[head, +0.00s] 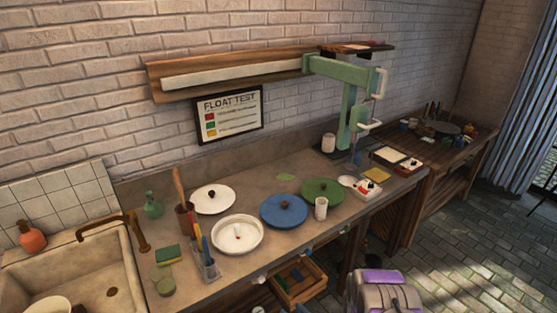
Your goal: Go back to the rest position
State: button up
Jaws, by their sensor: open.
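No gripper fingers show in the head view. A grey and purple part, likely mine, is cut off by the bottom edge, right of centre. On the counter (195,278) lie a white plate with a dark spot (212,197), a white dish with a red spot (237,236), a blue plate (284,211) and a green plate (323,191). Nothing of a gripper touches them. A white cup (321,208) stands in front of the blue and green plates.
A sink (100,262) is at the left. A brush holder (208,268) stands near the counter's front edge. A green stand (348,112) rises at the back right. A wooden crate (298,284) sits below. Paved floor (470,240) is clear at the right.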

jog(key=w+d+r+g+h, duration=0.3)
jog(key=d+r+g+h, duration=0.3)
jog(key=d+r, duration=0.8)
jog(key=s+d+r+m+g+h, duration=0.2)
jog(key=s+r+g+h, duration=0.15)
jog(key=s+r, duration=0.85)
jog(key=s+a+r+m+g, duration=0.1)
jog(key=s+a+r, duration=0.1)
jog(key=s+r, duration=0.3)
jog(key=s+a+r+g+y, duration=0.1)
jog(key=s+r, duration=0.4)
jog(key=s, duration=0.9)
jog(key=s+a+r+m+g, duration=0.1)
jog(key=s+a+r+g, duration=0.2)
jog(key=s, duration=0.6)
notch_tip(320, 180, up, 2)
jog(key=shift+s+a+r+m, duration=0.2)
jog(key=shift+a+m, duration=0.1)
jog(key=shift+a, duration=0.45)
